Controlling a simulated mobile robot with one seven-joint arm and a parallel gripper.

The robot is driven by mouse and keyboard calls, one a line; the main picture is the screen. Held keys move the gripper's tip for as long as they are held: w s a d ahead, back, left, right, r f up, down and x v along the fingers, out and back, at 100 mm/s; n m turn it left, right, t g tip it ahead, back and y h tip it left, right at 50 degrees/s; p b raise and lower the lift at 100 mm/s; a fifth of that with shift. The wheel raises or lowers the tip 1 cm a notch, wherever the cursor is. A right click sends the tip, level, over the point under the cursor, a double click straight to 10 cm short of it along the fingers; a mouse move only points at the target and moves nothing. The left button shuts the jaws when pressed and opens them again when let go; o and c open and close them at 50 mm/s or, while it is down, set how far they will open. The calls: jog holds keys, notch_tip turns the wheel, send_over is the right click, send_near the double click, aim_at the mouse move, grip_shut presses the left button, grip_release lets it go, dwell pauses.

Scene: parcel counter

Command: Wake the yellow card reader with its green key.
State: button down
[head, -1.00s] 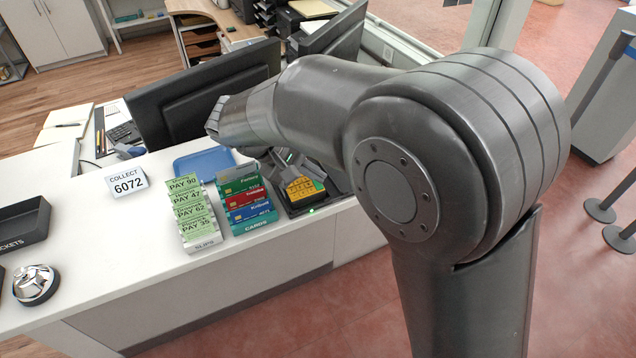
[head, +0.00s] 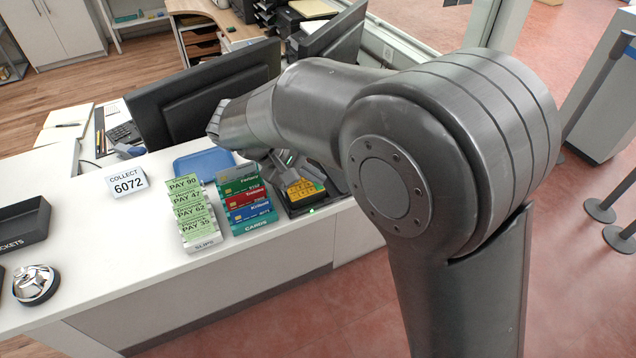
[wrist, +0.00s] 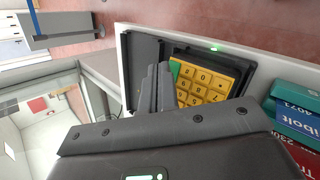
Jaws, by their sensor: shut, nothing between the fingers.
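The yellow card reader (head: 300,191) sits in a dark tray on the counter, right of the card rack; my arm partly hides it in the head view. In the wrist view the reader (wrist: 213,88) shows yellow keys with digits in a dark case. Its green key (wrist: 175,69) shows at the left corner of the keypad, partly covered by my fingers. My gripper (wrist: 157,68) is shut and empty, its fingertips over or right beside the green key. I cannot tell whether they touch it.
A card rack (head: 250,212) stands close left of the reader, with a slip rack (head: 195,222) beyond it. A blue tray (head: 205,165) lies behind them. A monitor (head: 205,95) stands behind the counter. A small green light (wrist: 214,48) glows at the reader tray's edge.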

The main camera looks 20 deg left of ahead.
aim_at(317, 193)
jog(key=shift+f, duration=0.25)
dwell(0.3)
jog(key=shift+r, duration=0.1)
jog(key=shift+d+r, duration=0.1)
jog(key=shift+r, duration=0.5)
jog(key=shift+r, duration=0.1)
jog(key=shift+s+d+r, duration=0.1)
jog(key=shift+s+r, duration=0.05)
jog(key=shift+r, duration=0.65)
jog(key=shift+s+d+r, duration=0.15)
jog(key=shift+r, duration=0.6)
jog(key=shift+s+d+r, duration=0.1)
jog(key=shift+s+r, duration=0.05)
jog(key=shift+r, duration=0.65)
